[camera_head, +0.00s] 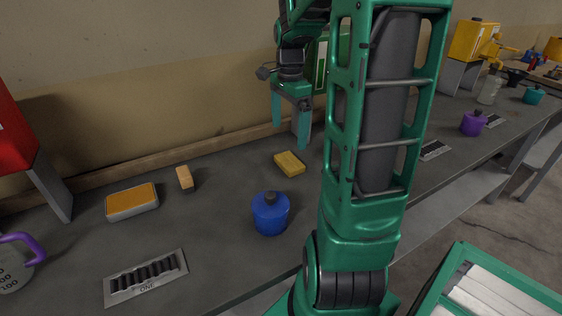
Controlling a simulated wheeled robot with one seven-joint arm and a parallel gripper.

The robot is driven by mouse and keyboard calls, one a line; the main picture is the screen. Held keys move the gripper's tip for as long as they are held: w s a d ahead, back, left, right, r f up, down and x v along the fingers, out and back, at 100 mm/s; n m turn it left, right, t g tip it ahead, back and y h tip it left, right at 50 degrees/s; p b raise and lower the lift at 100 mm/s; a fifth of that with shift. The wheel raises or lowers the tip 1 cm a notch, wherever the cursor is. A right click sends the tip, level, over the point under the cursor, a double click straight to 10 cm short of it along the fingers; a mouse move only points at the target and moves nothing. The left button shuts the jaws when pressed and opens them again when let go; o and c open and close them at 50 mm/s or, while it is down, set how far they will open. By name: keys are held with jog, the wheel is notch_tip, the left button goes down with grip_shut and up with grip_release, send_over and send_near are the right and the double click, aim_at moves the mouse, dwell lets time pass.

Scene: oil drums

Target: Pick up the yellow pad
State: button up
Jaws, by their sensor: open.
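The yellow pad (290,163) lies flat on the dark grey bench, right of the picture's middle-left and behind a blue bottle. My gripper (291,132) is above the bench, behind the pad and close to it in the picture. Its fingers point down and are open, with nothing seen between them. The pad is apart from the fingers and fully in sight. My green arm covers the bench to the right of the pad.
A blue bottle (270,212) stands in front of the pad. To the left are a small orange-tan block (185,178), an orange-topped box (132,202) and a ribbed tray (146,277). A purple bottle (473,123) stands farther right. The wall runs behind the bench.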

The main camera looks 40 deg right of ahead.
send_over(289, 160)
jog(key=f, duration=0.4)
jog(key=shift+a+f, duration=0.3)
jog(key=shift+a, duration=0.05)
jog(key=shift+d+f, duration=0.15)
jog(key=shift+f, duration=1.35)
jog(key=shift+d+f, duration=0.15)
jog(key=shift+f, duration=1.3)
jog(key=c, duration=1.2)
jog(key=shift+r, duration=0.1)
jog(key=shift+r, duration=0.55)
notch_tip(289, 160, up, 3)
jog(key=shift+f, duration=0.2)
jog(key=s+a+r, duration=0.2)
jog(key=a+r, duration=0.5)
jog(key=a, duration=0.4)
jog(key=shift+a, duration=0.3)
